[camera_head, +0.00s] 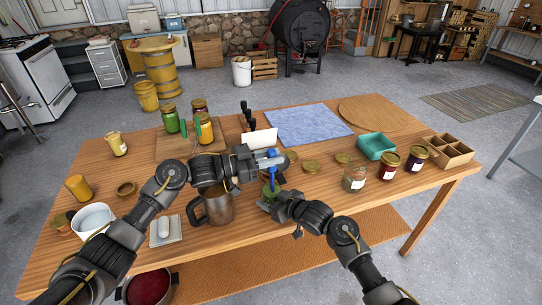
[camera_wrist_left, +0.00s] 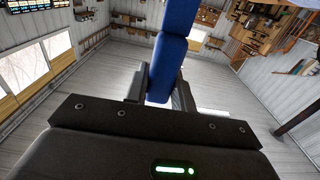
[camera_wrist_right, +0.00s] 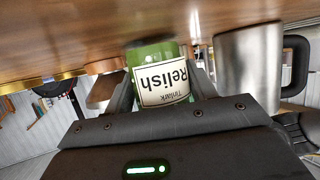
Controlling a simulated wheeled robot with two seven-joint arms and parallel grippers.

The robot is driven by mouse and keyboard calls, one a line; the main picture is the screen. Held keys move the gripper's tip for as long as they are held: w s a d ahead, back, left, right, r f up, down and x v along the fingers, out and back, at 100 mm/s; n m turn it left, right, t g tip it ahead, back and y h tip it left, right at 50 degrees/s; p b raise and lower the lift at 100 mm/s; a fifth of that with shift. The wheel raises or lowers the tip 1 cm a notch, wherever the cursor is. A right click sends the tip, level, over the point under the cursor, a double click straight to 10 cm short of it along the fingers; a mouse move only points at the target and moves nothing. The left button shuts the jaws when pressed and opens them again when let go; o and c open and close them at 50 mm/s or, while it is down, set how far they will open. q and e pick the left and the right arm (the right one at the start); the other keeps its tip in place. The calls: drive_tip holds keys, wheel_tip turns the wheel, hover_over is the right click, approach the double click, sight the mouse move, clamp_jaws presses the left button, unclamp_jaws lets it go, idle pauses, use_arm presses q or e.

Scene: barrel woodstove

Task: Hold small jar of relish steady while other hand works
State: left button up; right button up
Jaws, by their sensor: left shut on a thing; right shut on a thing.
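The small green relish jar (camera_head: 270,189) stands near the table's front middle. In the right wrist view the jar (camera_wrist_right: 160,77) shows its white "Relish" label between the fingers. My right gripper (camera_head: 272,200) is shut on the jar from the front. My left gripper (camera_head: 272,160) is shut on a blue handle (camera_head: 271,174) directly above the jar. The blue handle (camera_wrist_left: 168,60) also shows between the left fingers in the left wrist view. Its lower end and the jar's mouth are too small and covered to tell whether they touch.
A metal pitcher (camera_head: 218,207) stands close to the left of the jar. A clear jar (camera_head: 354,178), dark jars (camera_head: 389,166) and a teal tray (camera_head: 376,146) stand to the right. Flat lids (camera_head: 311,166) lie behind. A blue cloth (camera_head: 308,124) covers the back middle.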

use_arm(q)
drive_tip(key=shift+f, duration=0.7)
use_arm(e)
drive_tip(key=shift+r, duration=0.1)
use_arm(q)
drive_tip(key=shift+w+a+f, duration=0.1)
drive_tip(key=shift+w+f, duration=0.05)
drive_tip(key=shift+f, duration=0.2)
use_arm(e)
drive_tip(key=shift+w, duration=0.15)
use_arm(q)
drive_tip(key=shift+r, duration=0.3)
drive_tip(key=shift+r, duration=0.95)
drive_tip(key=shift+f, duration=0.15)
drive_tip(key=shift+f, duration=0.95)
drive_tip(key=shift+r, duration=0.15)
drive_tip(key=shift+r, duration=0.95)
